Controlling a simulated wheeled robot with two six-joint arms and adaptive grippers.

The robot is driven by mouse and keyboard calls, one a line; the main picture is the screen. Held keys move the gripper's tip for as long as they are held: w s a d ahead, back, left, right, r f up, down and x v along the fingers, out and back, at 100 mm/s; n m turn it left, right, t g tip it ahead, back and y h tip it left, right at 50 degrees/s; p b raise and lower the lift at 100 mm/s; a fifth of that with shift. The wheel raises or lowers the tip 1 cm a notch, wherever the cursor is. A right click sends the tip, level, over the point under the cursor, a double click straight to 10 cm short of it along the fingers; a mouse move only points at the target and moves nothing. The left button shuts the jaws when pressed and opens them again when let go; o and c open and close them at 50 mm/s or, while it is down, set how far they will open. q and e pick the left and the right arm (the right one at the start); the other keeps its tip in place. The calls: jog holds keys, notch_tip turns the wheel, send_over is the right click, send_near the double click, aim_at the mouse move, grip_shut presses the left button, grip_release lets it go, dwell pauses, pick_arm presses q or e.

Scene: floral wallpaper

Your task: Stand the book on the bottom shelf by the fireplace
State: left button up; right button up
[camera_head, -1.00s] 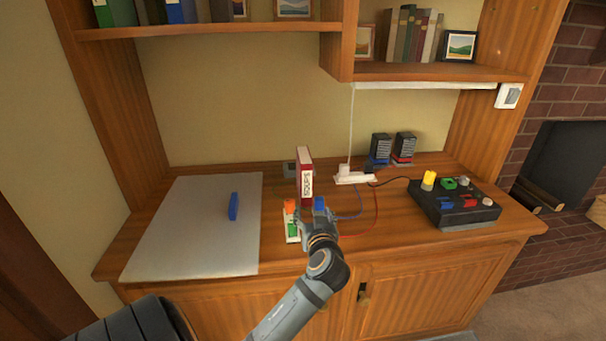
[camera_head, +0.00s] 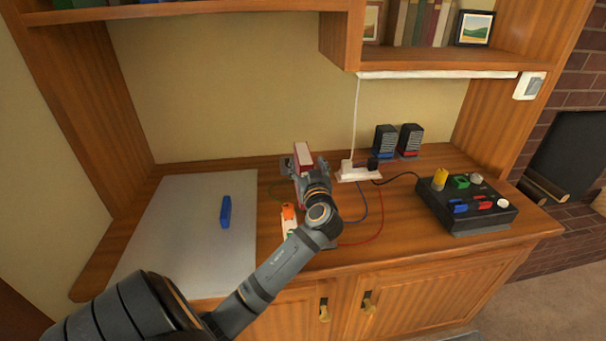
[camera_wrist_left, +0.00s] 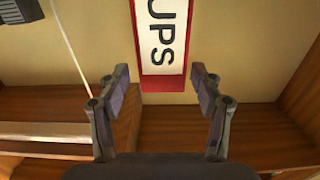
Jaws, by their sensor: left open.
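The red and white book (camera_head: 303,153) stands upright on the wooden counter; its top shows beyond my gripper, which hides its lower part. My left gripper (camera_head: 304,170) is open at the near side of the book. In the left wrist view the book's lettered spine (camera_wrist_left: 162,45) lies ahead, centred between the spread fingers (camera_wrist_left: 161,82); I see no contact there. The lower right shelf (camera_head: 440,67), beside the fireplace (camera_head: 570,160), holds a row of books (camera_head: 418,22) and framed pictures. My right gripper is not in view.
A white power strip (camera_head: 360,173) with cables lies right of the book. Two dark blocks (camera_head: 398,141) stand behind it, and a black control box (camera_head: 465,205) is at right. A white board (camera_head: 185,230) with a blue object (camera_head: 225,212) lies at left. An orange-topped item (camera_head: 288,213) is beside my arm.

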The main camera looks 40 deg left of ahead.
aim_at(303, 152)
pick_arm(q)
jog(key=shift+w+a, duration=0.35)
jog(key=shift+a, duration=0.1)
jog(key=shift+w+a, duration=0.1)
jog(key=p+x, duration=0.1)
jog(key=x, duration=0.3)
jog(key=shift+a+r, duration=0.1)
jog(key=shift+a, duration=0.05)
jog(key=shift+w+a, duration=0.2)
jog(key=shift+a, duration=0.1)
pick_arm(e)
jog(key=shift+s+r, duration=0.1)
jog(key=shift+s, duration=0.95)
pick_arm(q)
jog(key=shift+d, duration=0.1)
jog(key=shift+c, duration=0.4)
grip_shut()
